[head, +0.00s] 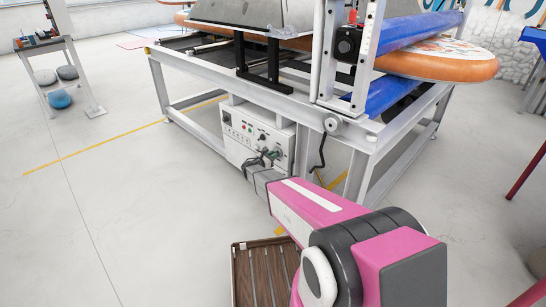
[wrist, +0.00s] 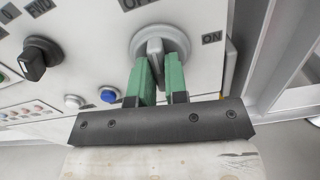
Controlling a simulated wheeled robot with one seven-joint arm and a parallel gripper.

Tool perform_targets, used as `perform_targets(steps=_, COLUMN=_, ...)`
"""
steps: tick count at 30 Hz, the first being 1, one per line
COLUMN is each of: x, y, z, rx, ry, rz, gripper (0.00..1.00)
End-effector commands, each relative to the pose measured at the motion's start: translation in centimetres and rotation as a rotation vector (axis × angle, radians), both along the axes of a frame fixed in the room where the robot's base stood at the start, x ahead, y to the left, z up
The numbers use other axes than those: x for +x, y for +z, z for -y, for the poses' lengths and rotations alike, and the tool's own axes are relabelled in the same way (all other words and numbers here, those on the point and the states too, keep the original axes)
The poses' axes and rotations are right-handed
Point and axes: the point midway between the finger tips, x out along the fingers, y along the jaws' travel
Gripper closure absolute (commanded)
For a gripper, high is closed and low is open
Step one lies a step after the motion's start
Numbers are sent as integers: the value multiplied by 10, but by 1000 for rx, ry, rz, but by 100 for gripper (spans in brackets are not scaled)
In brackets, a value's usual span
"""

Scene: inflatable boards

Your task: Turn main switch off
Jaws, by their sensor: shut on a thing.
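The main switch (wrist: 154,46) is a round light-grey dial with a raised grey handle on the white control box (head: 240,128). The wrist view shows the word ON to its right and a cut-off label above it. The handle stands nearly upright in that view. My gripper (wrist: 157,63) has its two green fingers on either side of the handle and is shut on it. The fingers hide the handle's lower part. In the head view my gripper (head: 266,158) is at the box's front, and the switch cannot be made out.
A black knob (wrist: 38,57), a blue button (wrist: 109,94) and a white button (wrist: 74,101) sit left of the switch. The box hangs under a grey metal frame (head: 205,80). A slatted wooden crate (head: 240,278) lies below my arm. Open floor is at left.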

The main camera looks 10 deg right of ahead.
Motion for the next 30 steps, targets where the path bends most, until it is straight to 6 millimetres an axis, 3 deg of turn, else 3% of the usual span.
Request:
perform_targets(steps=9, x=-1, y=-1, z=0, rx=-69, ry=0, rz=-97, gripper=100)
perform_targets(steps=25, x=-1, y=-1, z=0, rx=-83, ry=0, rz=-118, gripper=100)
perform_targets(steps=26, x=-1, y=-1, z=0, rx=-83, ry=0, rz=-118, gripper=83)
perform_targets(steps=28, x=-1, y=-1, z=0, rx=-82, ry=0, rz=-117, gripper=61)
perform_targets(steps=30, x=-1, y=-1, z=0, rx=-83, ry=0, rz=-116, gripper=61)
